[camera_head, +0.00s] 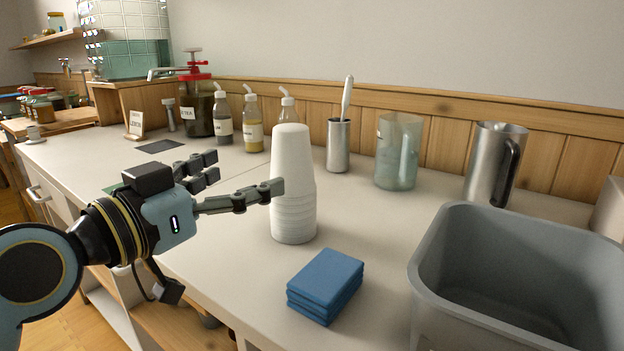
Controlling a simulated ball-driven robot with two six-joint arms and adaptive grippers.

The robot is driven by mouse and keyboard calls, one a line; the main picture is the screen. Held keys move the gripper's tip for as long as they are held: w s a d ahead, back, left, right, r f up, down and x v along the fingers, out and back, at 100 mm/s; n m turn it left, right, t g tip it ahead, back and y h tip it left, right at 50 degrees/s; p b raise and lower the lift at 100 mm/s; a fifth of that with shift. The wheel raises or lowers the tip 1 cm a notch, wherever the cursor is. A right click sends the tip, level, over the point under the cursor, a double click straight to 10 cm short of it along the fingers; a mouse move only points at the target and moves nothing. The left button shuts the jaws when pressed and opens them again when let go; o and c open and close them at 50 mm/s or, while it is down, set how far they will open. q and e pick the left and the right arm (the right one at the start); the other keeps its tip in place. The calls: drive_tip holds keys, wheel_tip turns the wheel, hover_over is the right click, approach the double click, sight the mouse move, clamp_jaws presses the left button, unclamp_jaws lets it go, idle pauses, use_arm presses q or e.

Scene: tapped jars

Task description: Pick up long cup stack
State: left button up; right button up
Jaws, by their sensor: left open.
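The long stack of white cups (293,165) stands upright, upside down, on the pale counter in the middle of the head view. My left gripper (245,174) comes in from the left at about the height of the stack's middle. Its fingers are spread open. One finger's tip overlaps the left side of the stack in the picture; I cannot tell whether it touches. The other fingers are left of the stack, and nothing is held. My right gripper is not in view.
Folded blue cloths (325,284) lie in front of the stack. A grey bin (430,262) is at the right. Behind stand a metal cylinder (338,150) with a utensil, a clear jug (398,155), a steel pitcher (488,160) and several bottles (252,128).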

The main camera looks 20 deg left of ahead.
sight(278, 159)
use_arm(q)
drive_tip(key=x, duration=0.2)
drive_tip(key=shift+w+r, duration=0.1)
drive_tip(key=shift+w, duration=0.2)
drive_tip(key=x, duration=0.2)
drive_tip(key=shift+w+d, duration=0.15)
drive_tip(key=shift+w, duration=0.05)
drive_tip(key=shift+w+d, duration=0.1)
drive_tip(key=shift+w, duration=0.2)
drive_tip(key=shift+w+d, duration=0.15)
drive_tip(key=shift+w, duration=0.2)
drive_tip(key=x, duration=0.4)
drive_tip(key=shift+w+d+f, duration=0.15)
drive_tip(key=shift+w+f, duration=0.15)
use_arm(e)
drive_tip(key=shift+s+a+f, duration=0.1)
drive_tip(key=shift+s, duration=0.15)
use_arm(q)
drive_tip(key=c, duration=1.9)
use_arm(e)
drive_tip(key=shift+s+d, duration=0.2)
